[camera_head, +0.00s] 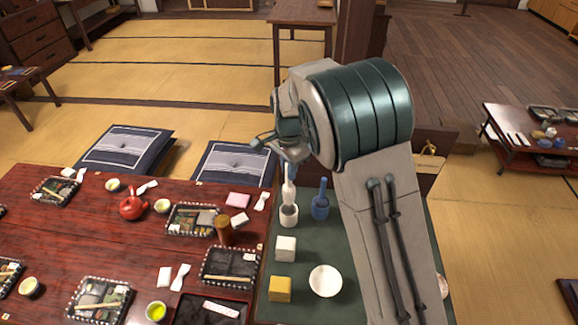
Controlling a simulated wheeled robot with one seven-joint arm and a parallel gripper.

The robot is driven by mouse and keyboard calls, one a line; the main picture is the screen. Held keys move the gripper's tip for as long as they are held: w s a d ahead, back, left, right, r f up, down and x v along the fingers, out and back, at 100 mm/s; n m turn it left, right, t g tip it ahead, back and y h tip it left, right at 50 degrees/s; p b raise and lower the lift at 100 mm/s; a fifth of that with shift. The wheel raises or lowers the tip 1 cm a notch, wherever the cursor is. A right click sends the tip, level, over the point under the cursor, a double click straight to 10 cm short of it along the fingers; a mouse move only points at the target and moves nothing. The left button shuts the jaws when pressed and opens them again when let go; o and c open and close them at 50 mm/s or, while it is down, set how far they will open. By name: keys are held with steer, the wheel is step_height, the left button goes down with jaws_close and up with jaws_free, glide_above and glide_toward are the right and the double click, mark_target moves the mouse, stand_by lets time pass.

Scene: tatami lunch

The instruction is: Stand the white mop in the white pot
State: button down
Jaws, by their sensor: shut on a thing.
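The white mop (289,188) is upright below my gripper (290,163), which is shut on its upper end. The fingertips are largely hidden by my wrist. The white pot (289,221) stands on the green mat directly under the mop. The mop's lower end meets the pot's opening in the picture. I cannot tell whether it is inside the pot or just above or behind its rim.
A blue mop (322,187) stands in a blue pot (320,212) close on the right. A white block (286,249), a yellow block (280,289) and a white bowl (325,281) sit nearer on the green mat (303,256). A red table (60,255) with lunch trays adjoins on the left.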

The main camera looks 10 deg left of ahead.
mark_target(289, 186)
steer(key=shift+f+b, duration=2.15)
steer(key=shift+f, duration=1.5)
steer(key=c, duration=1.3)
jaws_free()
steer(key=shift+r, duration=0.1)
step_height(289, 186, up, 14)
steer(key=shift+f+b, duration=0.15)
steer(key=shift+b, duration=0.4)
